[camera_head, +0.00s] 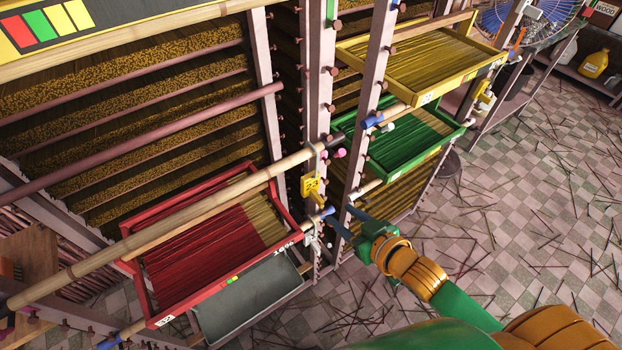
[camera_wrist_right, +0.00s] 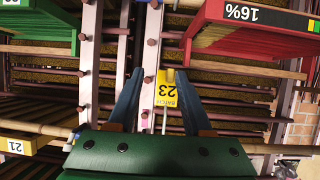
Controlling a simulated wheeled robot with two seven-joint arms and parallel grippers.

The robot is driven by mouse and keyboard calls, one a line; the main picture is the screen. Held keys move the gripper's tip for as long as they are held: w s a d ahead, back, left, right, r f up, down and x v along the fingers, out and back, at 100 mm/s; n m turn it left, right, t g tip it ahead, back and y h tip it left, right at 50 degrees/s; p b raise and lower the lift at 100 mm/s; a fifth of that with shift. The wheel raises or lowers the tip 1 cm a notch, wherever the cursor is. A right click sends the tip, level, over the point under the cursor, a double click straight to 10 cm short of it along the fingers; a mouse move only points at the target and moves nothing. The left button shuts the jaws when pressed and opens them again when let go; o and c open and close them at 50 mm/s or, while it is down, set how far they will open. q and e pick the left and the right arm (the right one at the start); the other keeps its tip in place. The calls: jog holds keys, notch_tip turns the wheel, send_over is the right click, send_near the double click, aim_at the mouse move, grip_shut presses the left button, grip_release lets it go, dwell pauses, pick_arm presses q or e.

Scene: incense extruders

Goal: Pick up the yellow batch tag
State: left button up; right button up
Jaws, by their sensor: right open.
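The yellow batch tag (camera_head: 312,188) hangs on a pinkish rack post, between the red tray and the green tray. In the right wrist view the tag (camera_wrist_right: 167,95) appears upside down with "BATCH 23" on it, between the two blue fingers as seen from the wrist. My right gripper (camera_head: 339,212) is open, with its fingers pointing at the post a little below and right of the tag in the head view. The gripper (camera_wrist_right: 160,74) holds nothing that I can see. I cannot tell how far the fingertips are from the tag in depth. My left gripper is not in view.
A red tray (camera_head: 139,287) of incense sticks with a dark panel (camera_head: 250,298) sits left of the tag. A green tray (camera_head: 418,160) and a yellow tray (camera_head: 455,88) are on the right. A bamboo pole (camera_head: 200,208) crosses the left rack. Pegs stud the posts. Loose sticks litter the tiled floor.

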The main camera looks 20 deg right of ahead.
aim_at(320, 200)
jog(key=shift+y, duration=0.4)
jog(key=w+a, duration=0.1)
jog(key=w, duration=0.1)
jog(key=w+a, duration=0.1)
jog(key=w, duration=0.1)
jog(key=w+a, duration=0.1)
jog(key=w, duration=0.1)
jog(key=shift+a, duration=0.4)
jog(key=shift+s+t, duration=0.1)
jog(key=shift+t, duration=0.2)
grip_shut()
